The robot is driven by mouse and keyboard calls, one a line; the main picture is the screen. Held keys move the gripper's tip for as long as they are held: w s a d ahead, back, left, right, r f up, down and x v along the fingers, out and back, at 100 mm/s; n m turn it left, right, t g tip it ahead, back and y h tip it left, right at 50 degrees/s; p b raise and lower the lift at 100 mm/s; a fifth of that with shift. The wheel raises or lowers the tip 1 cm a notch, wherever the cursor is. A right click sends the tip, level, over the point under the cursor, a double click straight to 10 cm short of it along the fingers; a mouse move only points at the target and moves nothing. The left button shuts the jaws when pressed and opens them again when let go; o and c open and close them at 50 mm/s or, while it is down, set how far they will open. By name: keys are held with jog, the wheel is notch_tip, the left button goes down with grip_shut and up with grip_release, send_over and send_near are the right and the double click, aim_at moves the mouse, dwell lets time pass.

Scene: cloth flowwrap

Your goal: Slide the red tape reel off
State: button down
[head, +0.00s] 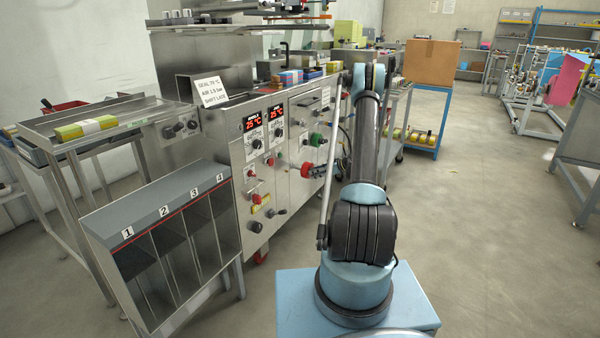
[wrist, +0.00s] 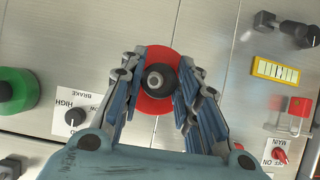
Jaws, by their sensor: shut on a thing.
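The red tape reel (wrist: 152,106) is on the steel panel in the wrist view, with a dark round hub and grey centre (wrist: 157,78) at its middle. My gripper (wrist: 157,72) reaches over it, one finger on each side of the hub. The fingers are closed in on the reel and cover its left and right parts. The exact contact points are hard to see. In the head view the red reel (head: 307,170) shows on the machine's front, left of my arm. My gripper is hidden behind my arm there.
A green reel (wrist: 14,90) is at the left of the wrist view. A HIGH/BRAKE dial (wrist: 74,117), a yellow label (wrist: 274,69) and a red MAIN switch (wrist: 280,155) are nearby.

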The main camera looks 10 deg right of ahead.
jog(key=shift+s+d, duration=0.8)
jog(key=shift+d, duration=0.3)
